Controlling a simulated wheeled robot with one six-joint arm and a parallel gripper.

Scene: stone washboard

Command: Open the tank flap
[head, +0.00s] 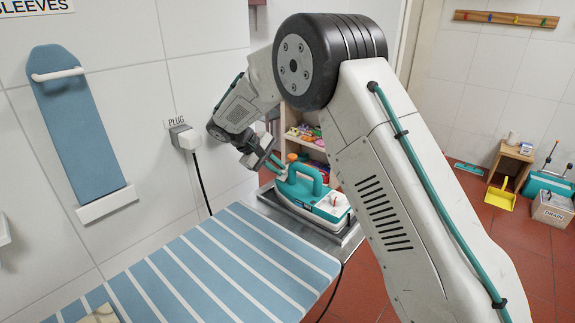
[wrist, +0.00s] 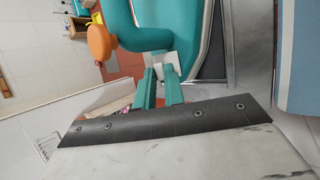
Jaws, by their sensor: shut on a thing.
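A teal and white iron (head: 322,203) rests on the metal plate at the far end of the ironing board. It has a teal handle and an orange knob (head: 292,157), which also shows in the wrist view (wrist: 101,42). My gripper (head: 276,166) is at the near left end of the iron, just below the knob. In the wrist view its two teal fingers (wrist: 160,88) are shut on a small white piece, seemingly the tank flap (wrist: 160,66), against the iron's body. The fingertips partly hide the flap. I cannot tell how far it is tilted.
The blue-striped ironing board (head: 225,262) fills the front. A wall plug (head: 186,138) with a black cord is at the left. A shelf with colourful items (head: 307,135) stands behind the iron. A yellow dustpan (head: 501,196) and a box (head: 553,208) are on the floor at right.

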